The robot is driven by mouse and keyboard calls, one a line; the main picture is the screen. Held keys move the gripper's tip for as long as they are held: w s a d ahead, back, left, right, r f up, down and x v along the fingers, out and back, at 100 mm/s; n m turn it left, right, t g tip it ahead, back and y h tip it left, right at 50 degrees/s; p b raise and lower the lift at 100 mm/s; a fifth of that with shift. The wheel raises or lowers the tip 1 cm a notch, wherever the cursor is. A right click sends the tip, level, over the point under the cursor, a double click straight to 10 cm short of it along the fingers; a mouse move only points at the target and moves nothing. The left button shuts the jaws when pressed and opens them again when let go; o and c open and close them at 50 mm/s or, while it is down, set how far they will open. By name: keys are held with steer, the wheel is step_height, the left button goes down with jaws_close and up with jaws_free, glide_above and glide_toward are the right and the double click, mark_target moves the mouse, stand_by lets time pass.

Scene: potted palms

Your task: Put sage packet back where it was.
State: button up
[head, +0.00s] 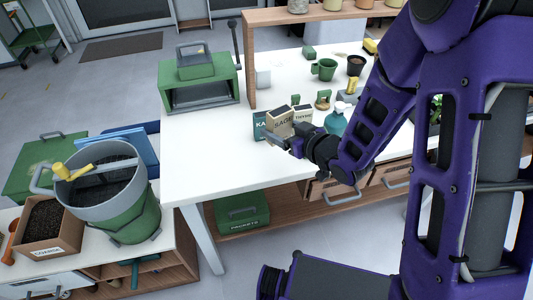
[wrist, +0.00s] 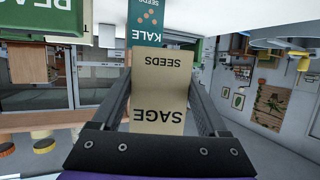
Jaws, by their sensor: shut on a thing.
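The tan sage packet (head: 280,122) stands upright near the front of the white table, between the kale packet (head: 260,125) on its left and the thyme packet (head: 302,114) on its right. My gripper (head: 282,141) is shut on it from the front. In the wrist view the sage packet (wrist: 160,92) appears upside down between the two fingers, and the teal kale packet (wrist: 146,30) shows behind it. I cannot tell whether the sage packet's bottom touches the table.
A wooden shelf (head: 252,60) rises at the back. The table's front left is clear.

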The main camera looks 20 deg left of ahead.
mark_target(274, 162)
steer(key=shift+w+a, duration=0.1)
steer(key=shift+a, duration=0.55)
step_height(274, 162, down, 10)
steer(key=shift+r+b, duration=0.1)
steer(key=shift+b, duration=0.7)
steer(key=shift+f, duration=0.2)
steer(key=o, duration=1.2)
steer(key=shift+o, duration=0.2)
